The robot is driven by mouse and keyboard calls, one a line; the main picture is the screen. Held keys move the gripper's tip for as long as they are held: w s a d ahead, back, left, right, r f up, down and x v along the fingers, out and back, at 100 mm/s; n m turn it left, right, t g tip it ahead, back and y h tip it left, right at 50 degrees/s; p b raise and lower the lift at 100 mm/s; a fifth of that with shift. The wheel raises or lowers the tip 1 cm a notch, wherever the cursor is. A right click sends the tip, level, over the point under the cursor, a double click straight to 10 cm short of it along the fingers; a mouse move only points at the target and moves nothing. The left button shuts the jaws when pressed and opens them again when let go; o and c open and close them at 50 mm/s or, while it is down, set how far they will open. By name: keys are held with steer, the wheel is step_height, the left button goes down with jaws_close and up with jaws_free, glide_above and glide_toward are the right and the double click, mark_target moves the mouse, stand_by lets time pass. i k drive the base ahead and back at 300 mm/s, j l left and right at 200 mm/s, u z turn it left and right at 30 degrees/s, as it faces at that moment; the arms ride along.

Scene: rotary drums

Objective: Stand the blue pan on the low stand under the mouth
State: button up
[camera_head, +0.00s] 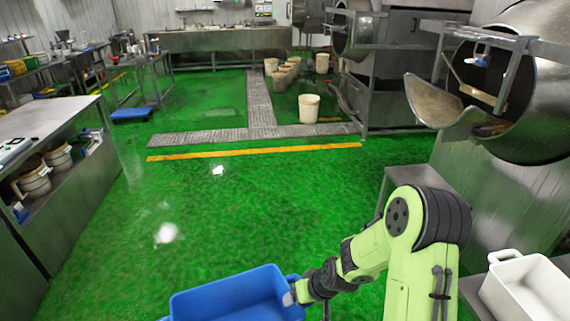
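The blue pan (232,288) is at the bottom centre of the head view, its lower part cut off by the frame. My gripper (291,298) is at the pan's right end and appears shut on its rim; the fingertips are small and partly hidden. No support shows under the pan, and green floor surrounds its visible sides. The low stand (425,177) is a grey metal stand at the right, partly hidden behind my arm. Above it is the open mouth (440,104) of the steel rotary drum, with a curved lip.
A white tub (528,288) sits on a metal surface at the lower right. A steel bench (42,118) with buckets below stands at the left. A second drum and several pale buckets are farther back. The green floor (200,210) between is clear.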

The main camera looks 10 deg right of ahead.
mark_target(430, 185)
steer(key=i+z, duration=0.2)
steer(key=i, duration=0.5)
steer(key=i+z, duration=0.15)
steer(key=i, duration=0.5)
steer(key=i+j+z, duration=0.2)
steer(key=i, duration=0.5)
steer(key=i+z, duration=0.75)
steer(key=i+j+z, duration=0.2)
steer(key=z, duration=0.15)
steer(key=i+j+z, duration=0.2)
steer(key=i+z, duration=0.25)
steer(key=i+j+z, duration=0.3)
steer(key=i+z, duration=0.2)
steer(key=k, duration=0.05)
